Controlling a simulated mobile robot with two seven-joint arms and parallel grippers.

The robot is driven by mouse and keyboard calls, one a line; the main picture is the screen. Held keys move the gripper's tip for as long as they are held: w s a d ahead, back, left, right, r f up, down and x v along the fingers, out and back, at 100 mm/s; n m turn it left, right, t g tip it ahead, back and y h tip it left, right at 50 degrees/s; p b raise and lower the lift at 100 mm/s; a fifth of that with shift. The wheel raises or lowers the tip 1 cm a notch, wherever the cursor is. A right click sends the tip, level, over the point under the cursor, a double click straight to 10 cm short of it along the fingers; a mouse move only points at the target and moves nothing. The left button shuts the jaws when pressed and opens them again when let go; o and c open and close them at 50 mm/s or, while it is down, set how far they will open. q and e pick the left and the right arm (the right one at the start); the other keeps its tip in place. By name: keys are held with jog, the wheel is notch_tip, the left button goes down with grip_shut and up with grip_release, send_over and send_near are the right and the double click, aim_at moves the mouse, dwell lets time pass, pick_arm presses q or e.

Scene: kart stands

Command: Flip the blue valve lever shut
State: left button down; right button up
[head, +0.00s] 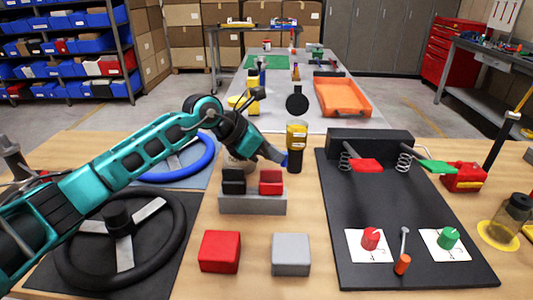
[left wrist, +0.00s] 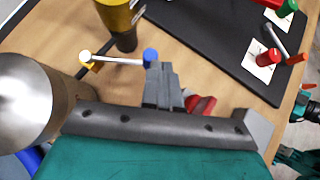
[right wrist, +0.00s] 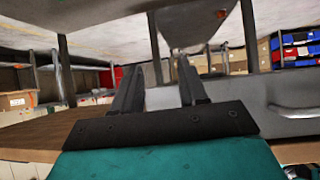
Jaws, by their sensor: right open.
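The blue valve lever's knob (left wrist: 150,55) shows in the left wrist view at the end of a thin silver rod, which runs left to a white ball above a small yellow part. In the head view the blue knob (head: 284,161) is a small spot beside my left gripper (head: 272,154). In the left wrist view my left gripper (left wrist: 164,70) has its fingers together, with the tips right by the blue knob. I cannot tell whether they touch it. My right gripper (right wrist: 158,82) is open and empty in the right wrist view, and out of the head view.
An amber and black bottle-shaped thing (head: 296,138) stands just behind the knob. A grey block stand (head: 252,204) with black and red blocks is in front. Steering wheels (head: 170,240) lie left.

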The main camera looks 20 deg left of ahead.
pick_arm(q)
jog(key=shift+w+d, duration=0.15)
jog(key=shift+d, duration=0.15)
pick_arm(e)
jog(key=shift+a, duration=0.1)
pick_arm(q)
jog(key=shift+a, duration=0.1)
dwell(0.3)
